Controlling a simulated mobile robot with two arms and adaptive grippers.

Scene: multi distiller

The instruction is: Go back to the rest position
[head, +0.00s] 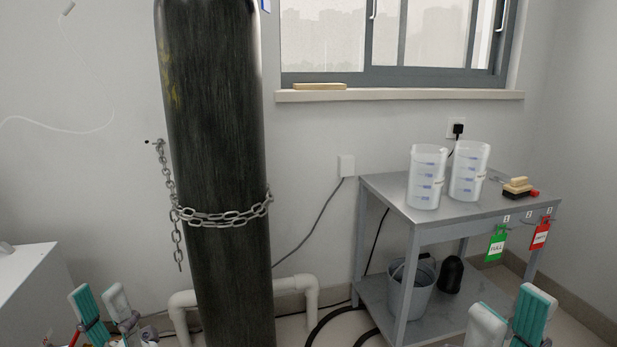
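My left gripper (101,305) is at the bottom left of the head view. Its two teal-and-white fingers stand apart with nothing visible between them. My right gripper (508,318) is at the bottom right, in front of the metal cart. Its two fingers are also apart, and I see nothing held between them. The lower parts of both grippers are cut off by the frame's bottom edge.
A tall dark gas cylinder (215,120) with a chain (225,217) stands between my grippers. A metal cart (385,190) on the right carries two clear containers (427,178) and brushes (518,187). A bucket (412,290) sits on its lower shelf. A white cabinet (30,285) stands left.

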